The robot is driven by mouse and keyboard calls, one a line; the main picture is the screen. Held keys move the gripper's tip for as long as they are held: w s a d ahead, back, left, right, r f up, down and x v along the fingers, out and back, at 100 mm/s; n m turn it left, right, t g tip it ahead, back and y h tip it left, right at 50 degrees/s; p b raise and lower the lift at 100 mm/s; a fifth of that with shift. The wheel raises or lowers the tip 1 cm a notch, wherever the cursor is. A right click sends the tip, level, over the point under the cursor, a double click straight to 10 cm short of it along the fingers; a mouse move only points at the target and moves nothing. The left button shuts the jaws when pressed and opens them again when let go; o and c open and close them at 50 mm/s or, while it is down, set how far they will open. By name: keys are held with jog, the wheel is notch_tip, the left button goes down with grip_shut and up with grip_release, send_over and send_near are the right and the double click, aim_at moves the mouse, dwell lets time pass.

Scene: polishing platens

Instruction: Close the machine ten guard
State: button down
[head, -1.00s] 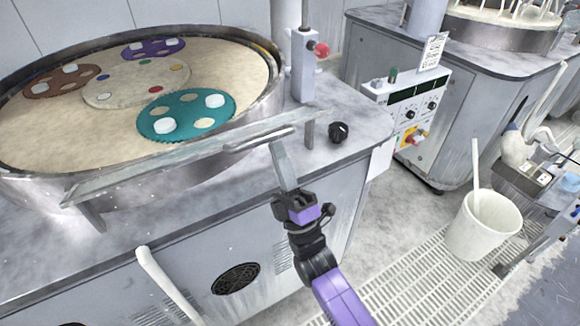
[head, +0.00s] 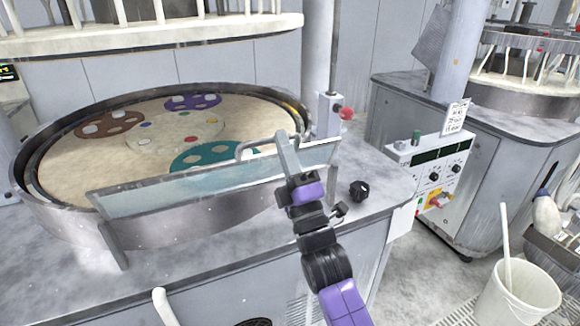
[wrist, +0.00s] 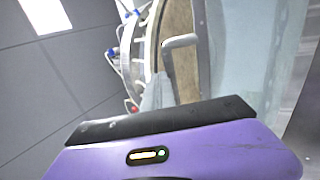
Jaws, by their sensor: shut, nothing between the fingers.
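The guard (head: 185,188) is a long clear panel along the front rim of the round polishing platen (head: 75,210). It stands raised, close to upright, and its exact angle is hard to judge. Its pale bar handle (head: 243,148) is at the top edge, right of the middle. My gripper (head: 284,138) is shut and empty, its fingers at the panel's upper right, beside the handle. In the wrist view the fingers (wrist: 156,92) are close to the handle (wrist: 181,41) and the clear panel (wrist: 240,50). I cannot tell whether they touch.
Carrier discs, including a teal one (head: 205,155), lie on the platen. A post with a red knob (head: 347,114) and a black knob (head: 359,190) stand right of the guard. A second machine's control panel (head: 432,170) and a white bucket (head: 520,295) are further right.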

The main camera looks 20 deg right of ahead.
jog(key=shift+w+r+b, duration=0.3)
jog(key=shift+w+b, duration=0.3)
jog(key=shift+w, duration=0.2)
jog(key=shift+w+r+b, duration=0.25)
jog(key=shift+w+b, duration=0.3)
jog(key=shift+w, duration=0.3)
jog(key=shift+w+r+b, duration=0.3)
jog(key=shift+w+b, duration=0.3)
jog(key=shift+w, duration=0.2)
